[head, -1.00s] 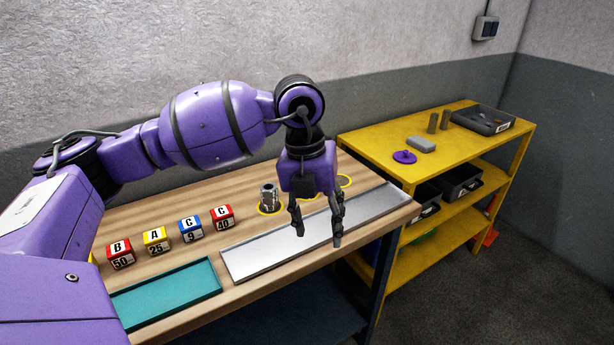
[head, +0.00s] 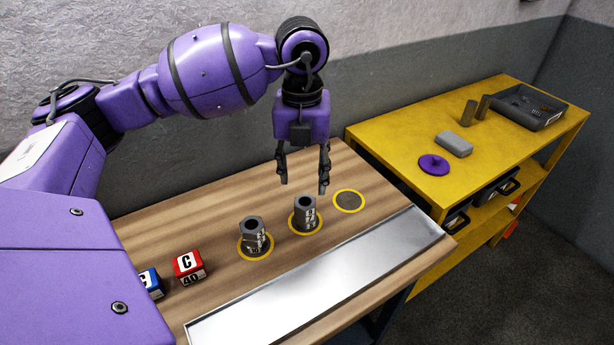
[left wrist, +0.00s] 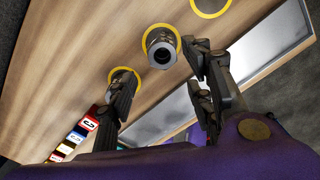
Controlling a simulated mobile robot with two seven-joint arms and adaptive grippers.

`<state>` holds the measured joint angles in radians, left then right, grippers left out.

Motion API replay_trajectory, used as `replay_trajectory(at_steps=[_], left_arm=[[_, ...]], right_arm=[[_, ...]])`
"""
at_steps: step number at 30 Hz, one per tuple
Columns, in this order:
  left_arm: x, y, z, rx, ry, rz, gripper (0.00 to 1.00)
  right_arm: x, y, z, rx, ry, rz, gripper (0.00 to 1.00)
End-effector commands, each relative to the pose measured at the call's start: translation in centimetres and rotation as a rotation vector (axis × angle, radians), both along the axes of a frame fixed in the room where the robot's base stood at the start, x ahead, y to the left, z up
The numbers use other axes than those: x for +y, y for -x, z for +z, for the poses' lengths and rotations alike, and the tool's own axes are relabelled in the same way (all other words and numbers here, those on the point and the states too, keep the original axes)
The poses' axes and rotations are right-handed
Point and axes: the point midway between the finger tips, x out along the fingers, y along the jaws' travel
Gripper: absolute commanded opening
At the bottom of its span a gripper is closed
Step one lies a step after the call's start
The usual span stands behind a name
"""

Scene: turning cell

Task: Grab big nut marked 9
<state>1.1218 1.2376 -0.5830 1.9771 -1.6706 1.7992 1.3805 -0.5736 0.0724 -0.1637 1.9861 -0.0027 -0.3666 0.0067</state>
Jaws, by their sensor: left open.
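Two tall grey hex nuts stand upright on the wooden bench, each in a yellow ring: a left nut (head: 253,235) and a right nut (head: 305,213). Both have pale markings, but I cannot read them surely, so I cannot tell which is marked 9. My left gripper (head: 304,187) points down, open and empty, just above and behind the right nut. In the left wrist view, a nut (left wrist: 162,46) shows ahead, between the lines of my spread fingers (left wrist: 158,68), with no contact visible. The other nut is largely hidden behind the left finger there. My right gripper is out of view.
An empty yellow ring (head: 349,201) lies right of the nuts. A long metal tray (head: 330,275) runs along the bench front. A red block (head: 189,267) and a blue block (head: 151,283) sit at left. A yellow shelf (head: 400,147) stands at right.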

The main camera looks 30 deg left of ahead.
Motion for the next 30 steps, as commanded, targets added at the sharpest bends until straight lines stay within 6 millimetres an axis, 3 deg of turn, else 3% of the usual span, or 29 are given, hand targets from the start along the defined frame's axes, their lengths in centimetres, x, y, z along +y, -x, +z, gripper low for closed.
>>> replay_trajectory(at_steps=[11,19,28,30], left_arm=[[0.1,0.1,-3.4,0.002,0.0,0.0,0.47],[0.2,0.2,-7.2,0.002,0.001,0.0,0.47],[0.2,0.1,-7.8,-0.001,0.0,-0.001,0.47],[0.2,0.1,-7.8,-0.001,0.0,-0.001,0.4]], right_arm=[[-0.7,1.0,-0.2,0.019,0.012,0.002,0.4],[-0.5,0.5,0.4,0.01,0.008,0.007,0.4],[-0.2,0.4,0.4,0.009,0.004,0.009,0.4],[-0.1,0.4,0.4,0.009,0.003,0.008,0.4]])
